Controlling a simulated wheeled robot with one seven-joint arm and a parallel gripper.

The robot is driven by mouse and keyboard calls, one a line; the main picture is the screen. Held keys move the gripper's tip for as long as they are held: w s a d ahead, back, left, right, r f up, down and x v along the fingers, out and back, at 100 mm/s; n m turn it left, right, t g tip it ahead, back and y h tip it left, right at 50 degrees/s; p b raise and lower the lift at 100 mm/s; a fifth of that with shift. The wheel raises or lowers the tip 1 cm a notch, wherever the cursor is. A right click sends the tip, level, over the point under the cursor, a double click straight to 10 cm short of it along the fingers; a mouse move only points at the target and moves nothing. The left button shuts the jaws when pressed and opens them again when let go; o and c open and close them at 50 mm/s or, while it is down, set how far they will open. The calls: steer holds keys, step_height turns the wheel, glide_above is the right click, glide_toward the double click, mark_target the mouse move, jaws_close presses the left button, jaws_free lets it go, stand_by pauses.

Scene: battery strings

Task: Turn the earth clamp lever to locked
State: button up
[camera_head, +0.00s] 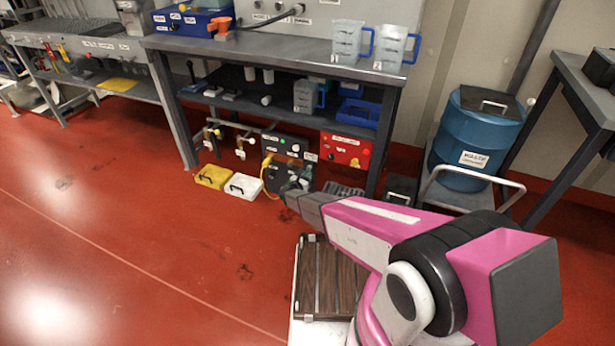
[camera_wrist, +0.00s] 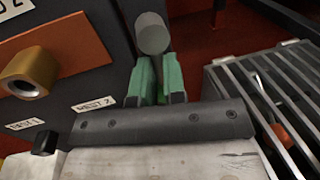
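My gripper (camera_wrist: 160,72) shows in the wrist view as two green fingers close together with a narrow dark gap. A grey round-ended cylinder (camera_wrist: 152,33) is right at the fingertips; it may be the lever's grip. I cannot tell whether the fingers hold it or only meet it. A dark panel (camera_wrist: 65,15) beside it carries labels reading REST 1 (camera_wrist: 25,123) and REST 2 (camera_wrist: 95,103). In the head view my arm reaches low toward a dark unit (camera_head: 288,145) under the bench. My fingertips are hard to make out there. The lever's angle and locked mark are not readable.
A brass knob (camera_wrist: 30,75) on an orange plate stands left of my gripper. A slatted grate (camera_wrist: 270,80) with an orange-handled tool (camera_wrist: 277,128) lies right. A red box (camera_head: 345,149), yellow case (camera_head: 213,176) and white case (camera_head: 243,186) are nearby. Red floor is free at left.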

steer(key=shift+d, duration=0.1)
jaws_close()
steer(key=d+n+t, duration=0.1)
steer(key=n, duration=0.4)
steer(key=s+d+r+n+t+y, duration=0.1)
steer(key=n, duration=0.4)
steer(key=d+r+n+t, duration=0.1)
steer(key=n, duration=0.5)
steer(key=shift+s+d+r, duration=0.1)
steer(key=shift+s+d, duration=0.1)
steer(key=shift+r+n+t+y, duration=0.15)
steer(key=shift+r+n+y, duration=0.15)
steer(key=shift+n, duration=0.75)
steer(key=shift+r+n+t+y, duration=0.2)
steer(key=shift+n+y, duration=0.1)
steer(key=shift+n, duration=0.75)
steer(key=o, duration=0.7)
jaws_free()
steer(key=shift+r, duration=0.1)
